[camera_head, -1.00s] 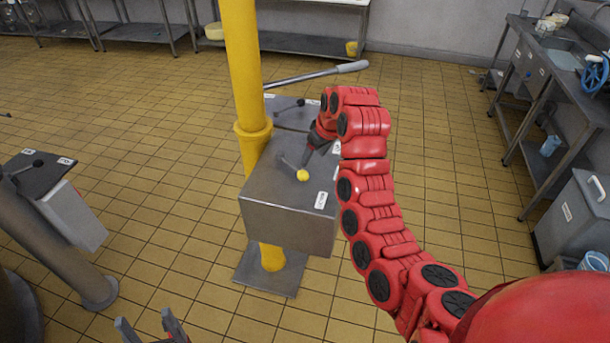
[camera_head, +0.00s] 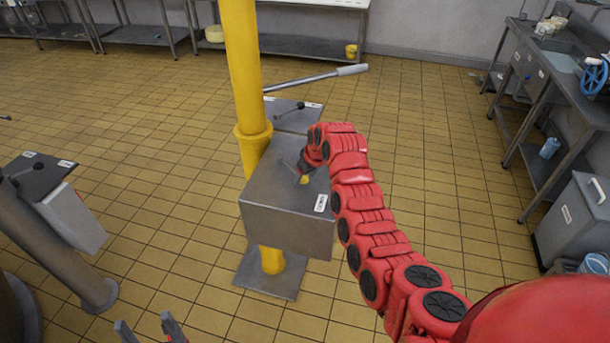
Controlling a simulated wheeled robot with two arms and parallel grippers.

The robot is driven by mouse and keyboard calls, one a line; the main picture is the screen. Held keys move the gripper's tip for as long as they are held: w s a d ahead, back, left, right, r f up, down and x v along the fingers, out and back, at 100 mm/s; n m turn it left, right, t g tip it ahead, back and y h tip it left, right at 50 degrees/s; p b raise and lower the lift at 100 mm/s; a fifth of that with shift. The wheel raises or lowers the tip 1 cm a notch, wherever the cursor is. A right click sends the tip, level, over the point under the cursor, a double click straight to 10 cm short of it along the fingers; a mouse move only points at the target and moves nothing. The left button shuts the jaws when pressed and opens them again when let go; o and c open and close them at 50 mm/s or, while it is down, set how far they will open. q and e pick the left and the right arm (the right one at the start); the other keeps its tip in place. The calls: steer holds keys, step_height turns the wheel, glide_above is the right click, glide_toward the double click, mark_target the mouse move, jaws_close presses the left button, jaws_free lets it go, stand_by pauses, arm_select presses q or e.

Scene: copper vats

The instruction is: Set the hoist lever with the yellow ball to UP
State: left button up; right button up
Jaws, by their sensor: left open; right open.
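My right gripper (camera_head: 302,172) is open, over the box top right at the lever. It covers most of the lever's rod, and I cannot tell whether the fingers touch it. A white label (camera_head: 321,203) sits at the box's front right corner; its text is too small to read. My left gripper (camera_head: 148,330) is open and empty at the bottom edge, over the floor.
The yellow post (camera_head: 243,70) rises behind the box. A long grey handle (camera_head: 318,77) and a second box with a black-knobbed lever (camera_head: 298,107) stand behind it. Another lever box (camera_head: 40,178) is at the left. A sink table (camera_head: 560,90) stands at the right.

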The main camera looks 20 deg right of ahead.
jaws_close()
stand_by(0.3)
stand_by(1.1)
